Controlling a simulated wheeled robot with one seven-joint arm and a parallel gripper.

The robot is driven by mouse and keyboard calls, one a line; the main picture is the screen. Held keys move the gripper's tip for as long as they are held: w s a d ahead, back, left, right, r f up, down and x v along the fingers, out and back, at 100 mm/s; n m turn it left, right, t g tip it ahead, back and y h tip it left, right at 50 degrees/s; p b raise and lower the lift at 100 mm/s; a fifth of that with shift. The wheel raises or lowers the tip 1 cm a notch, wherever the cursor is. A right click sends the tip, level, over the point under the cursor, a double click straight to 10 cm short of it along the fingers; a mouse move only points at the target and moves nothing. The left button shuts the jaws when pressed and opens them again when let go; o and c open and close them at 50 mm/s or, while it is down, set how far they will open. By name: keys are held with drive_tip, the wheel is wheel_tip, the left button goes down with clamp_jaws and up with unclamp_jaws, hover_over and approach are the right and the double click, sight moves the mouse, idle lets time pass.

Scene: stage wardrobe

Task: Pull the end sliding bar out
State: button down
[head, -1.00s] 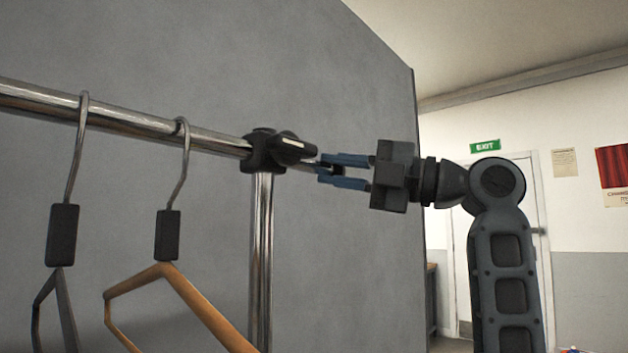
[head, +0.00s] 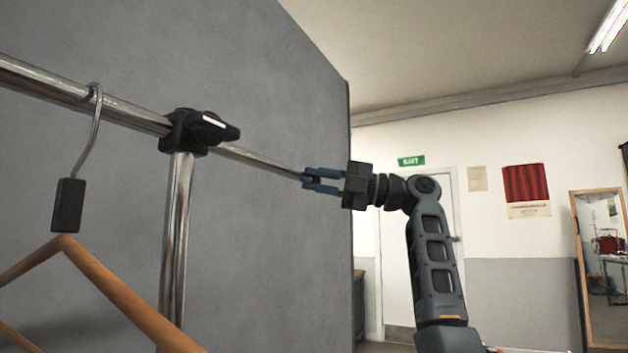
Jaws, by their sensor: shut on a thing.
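The end sliding bar (head: 262,162) is a thin chrome rod. It sticks out to the right from the black clamp joint (head: 197,131) at the top of the rack's upright post (head: 175,235). My gripper (head: 312,180) has blue fingers and is shut on the bar's outer end. A clear length of bar shows between the joint and my fingers. The bar's very tip is hidden between the fingers. The black joint carries a lever with a light mark on it.
The thicker top rail (head: 60,88) runs left from the joint and bears a hanger with a black tag (head: 68,205) and wooden arms. A grey partition (head: 270,70) stands close behind the rack. A door, a poster and a mirror (head: 600,265) are farther right.

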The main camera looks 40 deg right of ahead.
drive_tip(key=shift+d, duration=0.3)
drive_tip(key=c, duration=1)
unclamp_jaws()
drive_tip(key=shift+w+d+f, duration=0.1)
drive_tip(key=shift+s+d+f, duration=0.15)
drive_tip(key=shift+s+d, duration=0.05)
drive_tip(key=shift+d, duration=0.05)
drive_tip(key=r+v, duration=0.1)
drive_tip(key=v, duration=0.5)
drive_tip(key=shift+s+f+b, duration=0.35)
drive_tip(key=shift+s+b, duration=0.1)
drive_tip(key=shift+s, duration=0.15)
